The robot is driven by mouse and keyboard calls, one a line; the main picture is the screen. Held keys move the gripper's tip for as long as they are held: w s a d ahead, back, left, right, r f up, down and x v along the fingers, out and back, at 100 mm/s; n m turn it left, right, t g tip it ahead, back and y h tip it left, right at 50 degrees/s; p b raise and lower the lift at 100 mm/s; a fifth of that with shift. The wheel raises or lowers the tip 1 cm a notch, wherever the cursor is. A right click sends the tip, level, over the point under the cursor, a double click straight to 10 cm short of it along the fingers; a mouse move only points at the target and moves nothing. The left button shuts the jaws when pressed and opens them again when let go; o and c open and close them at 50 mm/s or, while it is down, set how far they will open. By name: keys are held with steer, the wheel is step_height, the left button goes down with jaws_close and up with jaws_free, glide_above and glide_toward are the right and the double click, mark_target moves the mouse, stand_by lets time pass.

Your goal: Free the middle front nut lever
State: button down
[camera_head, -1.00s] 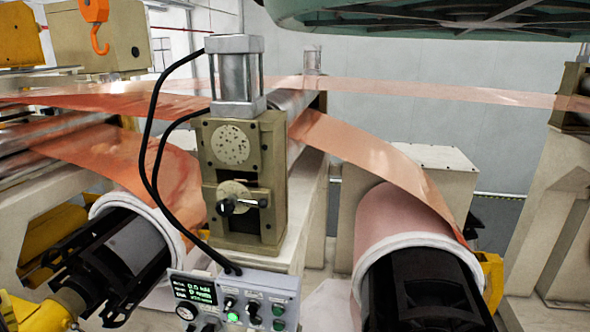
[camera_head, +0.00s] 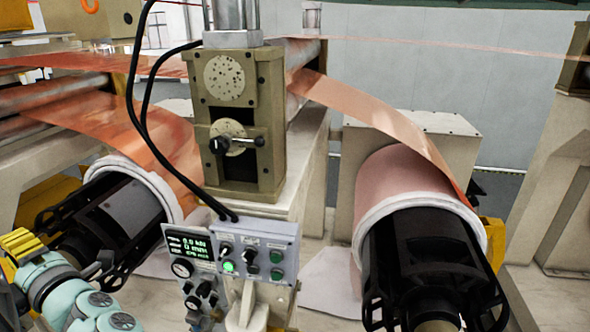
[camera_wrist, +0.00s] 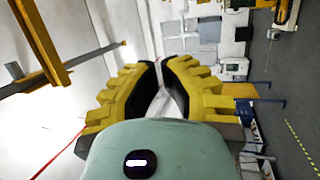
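The front nut lever (camera_head: 240,141) sits on a round light plate low on the front of the middle beige roller housing (camera_head: 268,97). It is a short bar with a black knob at each end, lying nearly level. My gripper (camera_head: 22,243), with yellow ribbed fingers, is at the lower left edge of the head view, well apart from the lever. In the wrist view my gripper (camera_wrist: 161,75) shows a narrow gap between its black pads, with nothing held. The lever does not show in the wrist view.
A control box (camera_head: 262,250) and display panel (camera_head: 190,254) stand below the housing. Black cables (camera_head: 150,120) hang at its left. Rolls with black cores stand at left (camera_head: 115,215) and right (camera_head: 415,255). Copper foil (camera_head: 385,125) slopes to the right roll.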

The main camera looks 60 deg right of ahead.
steer(key=s+d+f+g+h+b, duration=0.2)
steer(key=d+f+g+h+b, duration=0.1)
steer(key=d+h, duration=0.5)
steer(key=s+d+f+g+h+b, duration=0.25)
steer(key=d+h, duration=0.35)
steer(key=d, duration=0.5)
steer(key=s+d+r+m+g+h+b, duration=0.1)
steer(key=s+d+r+g+h+b, duration=0.2)
steer(key=s+d+g+h, duration=0.5)
steer(key=s+g+h+b, duration=0.1)
steer(key=s, duration=0.2)
steer(key=shift+s+d+r+m+g, duration=0.3)
steer(key=shift+s+d+m+g, duration=0.05)
steer(key=shift+s+m, duration=0.05)
